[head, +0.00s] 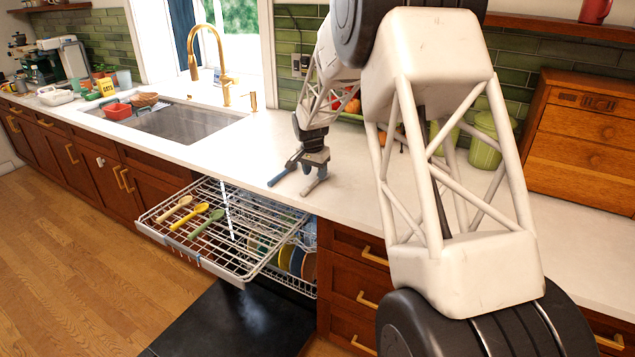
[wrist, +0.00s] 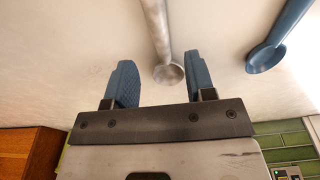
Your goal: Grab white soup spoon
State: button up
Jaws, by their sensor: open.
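A whitish soup spoon (wrist: 155,28) lies on the white counter in the wrist view, its handle running up out of the frame and its bowl toward my gripper (wrist: 160,66). The bowl is between the fingers in the picture, closer to the right finger; I cannot tell whether they touch. My gripper is open, with two blue fingers apart and nothing held. In the head view my gripper (head: 299,179) is low over the counter, near its front edge above the dishwasher.
A blue spoon (wrist: 266,57) lies to the right in the wrist view. The dishwasher's pulled-out upper rack (head: 235,268) holds cream (head: 175,209), yellow (head: 191,217) and green (head: 207,223) spoons. A wooden box (head: 590,140) and green canister (head: 485,150) stand on the right counter.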

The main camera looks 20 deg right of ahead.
aim_at(315, 180)
jog(key=shift+w+d+f, duration=0.1)
jog(key=shift+w+f, duration=0.05)
jog(key=shift+f, duration=0.75)
jog(key=shift+w+f, duration=0.15)
jog(key=shift+f, duration=0.7)
grip_shut()
jog(key=shift+r, duration=0.15)
jog(key=shift+r, duration=1.55)
jog(key=shift+s+r, duration=0.1)
jog(key=shift+s, duration=0.25)
jog(key=s+a+r, duration=0.1)
jog(key=s, duration=1.4)
jog(key=shift+a+r, duration=0.2)
jog(key=shift+s, duration=0.15)
